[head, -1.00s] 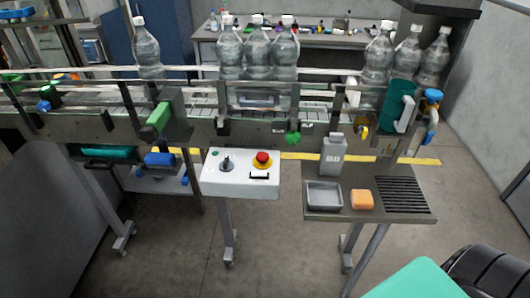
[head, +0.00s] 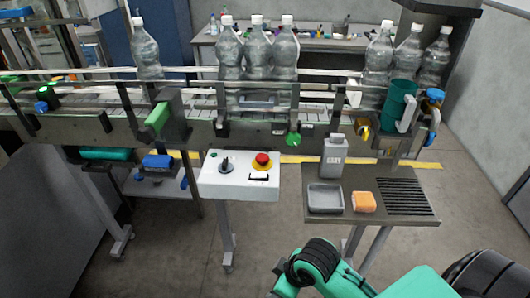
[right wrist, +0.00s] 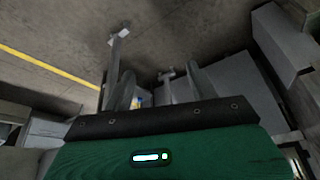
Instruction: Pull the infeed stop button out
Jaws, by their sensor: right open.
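The infeed stop button (head: 262,160) is a red mushroom button on a yellow base. It sits on the white control box (head: 238,186), right of a black rotary switch (head: 226,165) and a small green button. Whether it is pressed in or out is too small to tell. My right arm comes in at the bottom of the head view, below and right of the box; its gripper is not clear there. In the right wrist view my right gripper (right wrist: 157,90) is open and empty, over floor and machine legs. My left gripper is not in view.
A conveyor (head: 200,120) with several clear bottles runs behind the box. Right of it, a side table (head: 316,219) carries a grey tray (head: 325,198), an orange sponge (head: 363,202) and a grey canister (head: 333,157). The floor in front of the box is clear.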

